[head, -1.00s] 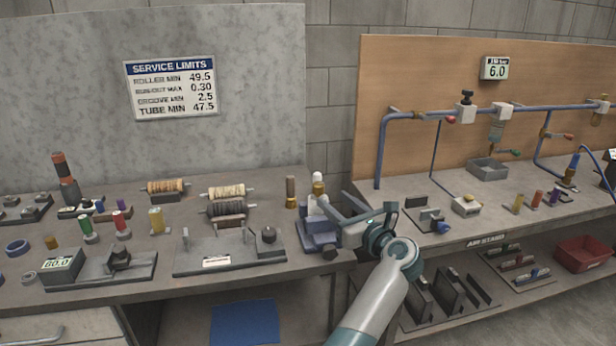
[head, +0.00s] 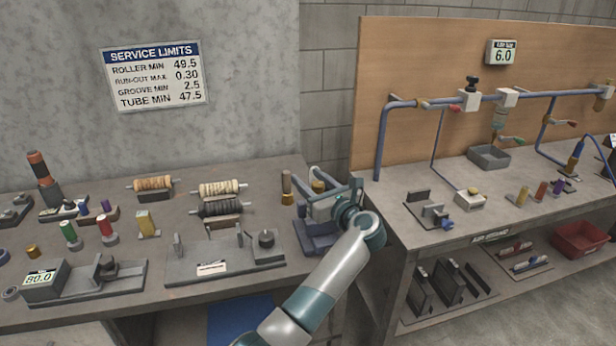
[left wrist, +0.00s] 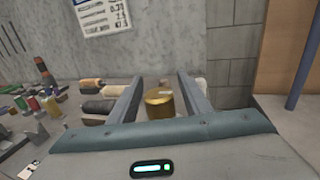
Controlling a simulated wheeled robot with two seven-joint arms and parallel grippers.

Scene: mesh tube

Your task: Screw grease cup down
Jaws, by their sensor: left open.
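The brass grease cup (head: 318,186) stands upright above a blue-grey block (head: 316,240) near the right end of the left bench. In the left wrist view the brass cup (left wrist: 158,103) sits between my two fingers, with a gap showing on each side. My left gripper (head: 313,190) is open around it, reaching in from the right side of the block. The fingers hide part of the cup and its mount in the head view. I cannot tell whether a finger touches it. My right gripper is not in view.
Wound rollers (head: 222,208) and a grey fixture plate (head: 225,262) lie further left. The right bench with blue pipes (head: 381,145) stands beyond a gap. The back wall is behind.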

